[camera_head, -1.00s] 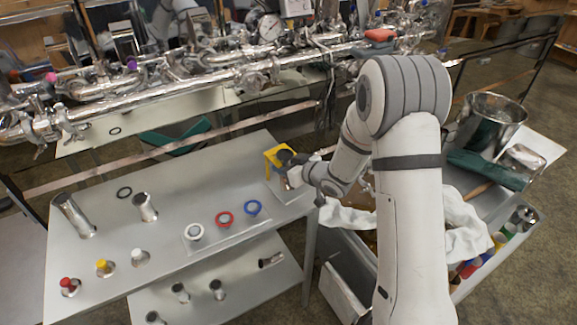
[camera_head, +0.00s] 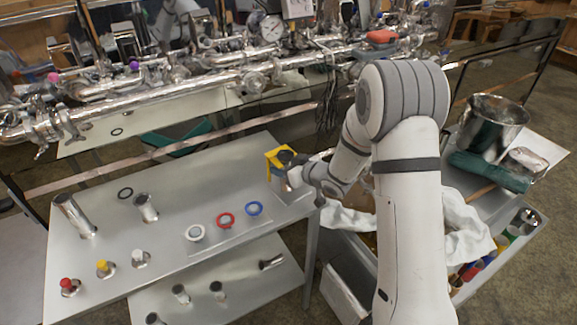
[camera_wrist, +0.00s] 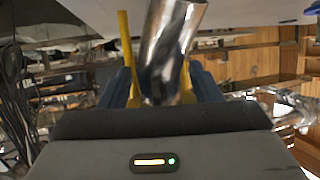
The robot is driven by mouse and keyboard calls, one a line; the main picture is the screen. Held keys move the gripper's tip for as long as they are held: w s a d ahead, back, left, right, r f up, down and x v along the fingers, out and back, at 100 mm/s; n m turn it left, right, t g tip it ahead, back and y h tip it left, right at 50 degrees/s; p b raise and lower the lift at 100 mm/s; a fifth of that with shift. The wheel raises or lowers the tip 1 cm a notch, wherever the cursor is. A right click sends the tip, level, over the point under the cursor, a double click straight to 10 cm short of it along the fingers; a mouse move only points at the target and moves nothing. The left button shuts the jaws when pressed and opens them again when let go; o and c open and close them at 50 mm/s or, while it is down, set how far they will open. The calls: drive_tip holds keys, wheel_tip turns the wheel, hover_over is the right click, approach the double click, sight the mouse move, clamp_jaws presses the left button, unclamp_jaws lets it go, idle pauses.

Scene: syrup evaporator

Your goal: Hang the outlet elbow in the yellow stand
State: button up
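The yellow stand (camera_head: 272,157) is at the right end of the grey table, partly hidden by my gripper and a dark part. My gripper (camera_head: 290,170) is right at the stand, small in the head view. In the wrist view, a shiny metal tube (camera_wrist: 168,45), which looks like the outlet elbow, rises between the blue fingers of my gripper (camera_wrist: 162,82). Yellow parts of the stand (camera_wrist: 124,40) show beside the tube. The tube's lower end is hidden behind the gripper body. I cannot tell whether the fingers press on the tube or whether it rests in the stand.
The grey table (camera_head: 110,215) carries metal tubes, a black ring (camera_head: 125,193), and white, red (camera_head: 226,220) and blue rings. Shiny piping (camera_head: 190,85) runs behind it. A cart with a white cloth (camera_head: 462,215) and a metal pot (camera_head: 490,124) stands at the right.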

drive_tip(key=shift+o, duration=0.4)
drive_tip(key=b+v, duration=0.1)
drive_tip(key=v, duration=0.6)
drive_tip(key=shift+s+d, duration=0.25)
drive_tip(key=shift+d, duration=0.05)
drive_tip(key=shift+r, duration=0.15)
drive_tip(key=s+d+r+m+h, duration=0.3)
drive_tip(key=s+d+r+h, duration=0.15)
drive_tip(key=d, duration=0.35)
drive_tip(key=s+d+r+m+h, duration=0.3)
drive_tip(key=d+r+h, duration=0.25)
drive_tip(key=d, duration=0.25)
drive_tip(key=s+r+m+g, duration=0.2)
drive_tip(key=s+g, duration=0.4)
drive_tip(key=s, duration=1.5)
drive_tip(key=shift+s+d+m, duration=0.2)
drive_tip(key=shift+m, duration=0.4)
